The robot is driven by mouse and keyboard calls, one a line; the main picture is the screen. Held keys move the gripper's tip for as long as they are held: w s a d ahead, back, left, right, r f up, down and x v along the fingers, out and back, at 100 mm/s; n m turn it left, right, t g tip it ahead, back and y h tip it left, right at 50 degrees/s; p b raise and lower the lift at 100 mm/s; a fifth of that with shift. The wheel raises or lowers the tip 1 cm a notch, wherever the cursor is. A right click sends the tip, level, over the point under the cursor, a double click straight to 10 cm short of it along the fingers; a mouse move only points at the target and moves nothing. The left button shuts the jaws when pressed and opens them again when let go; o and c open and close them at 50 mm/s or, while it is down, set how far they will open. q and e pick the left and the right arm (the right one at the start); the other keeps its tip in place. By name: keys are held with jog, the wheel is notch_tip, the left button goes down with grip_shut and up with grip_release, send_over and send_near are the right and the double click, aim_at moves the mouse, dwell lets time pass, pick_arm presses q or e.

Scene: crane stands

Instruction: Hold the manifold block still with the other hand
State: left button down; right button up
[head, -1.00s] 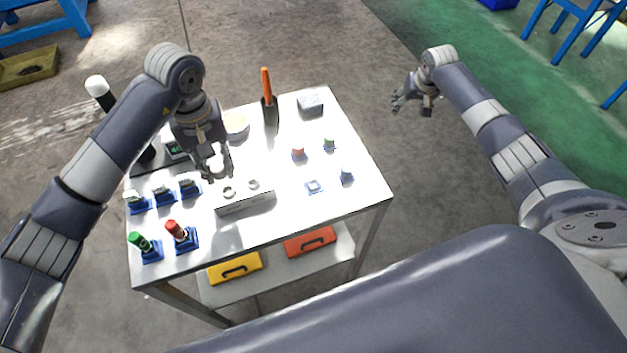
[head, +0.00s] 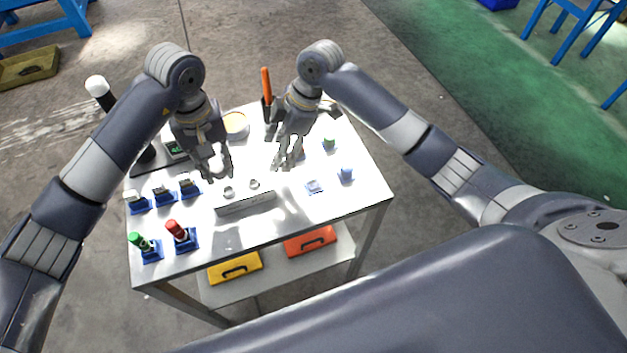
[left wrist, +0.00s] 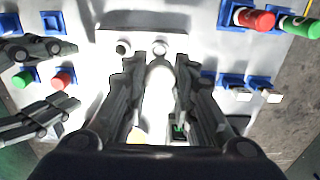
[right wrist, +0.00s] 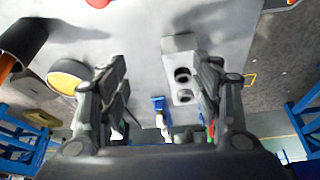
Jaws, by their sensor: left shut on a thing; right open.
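The manifold block (head: 245,203), a pale metal bar with two round ports on top, sits near the middle front of the table. It shows at the top of the left wrist view (left wrist: 110,40) and between my right fingers in the right wrist view (right wrist: 172,45). My left gripper (head: 218,172) is beside the block's left port, shut on a small white piece (left wrist: 158,78), partly washed out by glare. My right gripper (head: 288,162) is open and empty, above the table to the right of the block and apart from it.
Blue stands with white tops (head: 163,196) line the left. Green (head: 140,241) and red (head: 174,229) handled pieces stand front left. A blue-based pad (head: 314,187), a blue piece (head: 346,174) and a green-topped piece (head: 329,144) are right. An orange-handled tool (head: 266,82) is behind.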

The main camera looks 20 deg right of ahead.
aim_at(269, 180)
jog(key=shift+n+g, duration=0.5)
jog(key=shift+n, duration=0.3)
jog(key=shift+s+a+x, duration=0.1)
jog(key=shift+s+x, duration=0.25)
jog(key=shift+x, duration=1.25)
jog(key=shift+s+a+x, duration=0.1)
jog(key=shift+s+x, duration=0.3)
jog(key=shift+x, duration=1.25)
jog(key=shift+s+a+x, duration=0.15)
jog(key=shift+s+x, duration=0.2)
jog(key=shift+x, duration=1.25)
jog(key=shift+r, duration=0.15)
jog(key=c, duration=1.1)
